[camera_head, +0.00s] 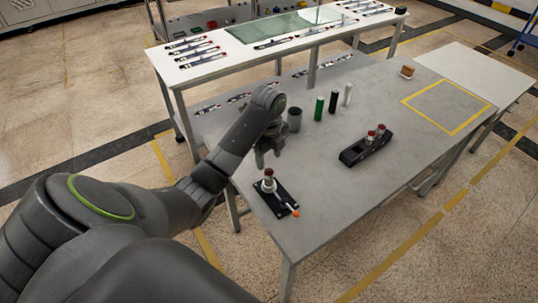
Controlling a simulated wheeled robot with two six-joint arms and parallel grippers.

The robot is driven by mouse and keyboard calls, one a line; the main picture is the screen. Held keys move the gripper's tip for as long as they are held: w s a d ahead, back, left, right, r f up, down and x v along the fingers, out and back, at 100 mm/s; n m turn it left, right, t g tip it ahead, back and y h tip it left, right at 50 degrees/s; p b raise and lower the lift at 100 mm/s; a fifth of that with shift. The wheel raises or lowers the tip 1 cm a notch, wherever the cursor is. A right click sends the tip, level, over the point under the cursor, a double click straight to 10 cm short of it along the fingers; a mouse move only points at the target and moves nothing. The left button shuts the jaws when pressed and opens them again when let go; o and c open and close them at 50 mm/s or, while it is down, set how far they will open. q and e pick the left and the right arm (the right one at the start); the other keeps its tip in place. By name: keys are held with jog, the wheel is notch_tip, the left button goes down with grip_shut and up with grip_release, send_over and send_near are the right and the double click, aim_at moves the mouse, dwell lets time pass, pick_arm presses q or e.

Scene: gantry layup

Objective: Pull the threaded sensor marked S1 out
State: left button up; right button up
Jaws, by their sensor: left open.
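A small sensor (268,177) with a red top stands upright in a black plate fixture (282,203) near the table's left front edge. The fixture has an orange-tipped lever. No S1 mark is readable at this size. My left gripper (268,159) is open, points down and hangs just above and behind the sensor in the plate fixture. It looks empty, apart from the sensor. My right gripper is not in view.
A dark cup (294,119) and green (319,108), black (333,102) and white (348,94) cylinders stand behind the gripper. A yellow-outlined square (440,122) is empty at the right. A small brown block (407,72) sits at the back. The table's front right is clear.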

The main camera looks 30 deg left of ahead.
aim_at(269, 170)
pick_arm(q)
notch_tip(269, 170, down, 4)
jog(key=b, duration=0.3)
jog(key=shift+f+b, duration=0.25)
jog(key=shift+b, duration=0.05)
notch_tip(269, 170, down, 3)
jog(key=shift+r+b, duration=0.1)
jog(key=shift+b, duration=0.2)
jog(key=shift+f, duration=1.15)
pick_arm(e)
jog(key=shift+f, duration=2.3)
pick_arm(q)
grip_shut()
jog(key=shift+p, duration=0.3)
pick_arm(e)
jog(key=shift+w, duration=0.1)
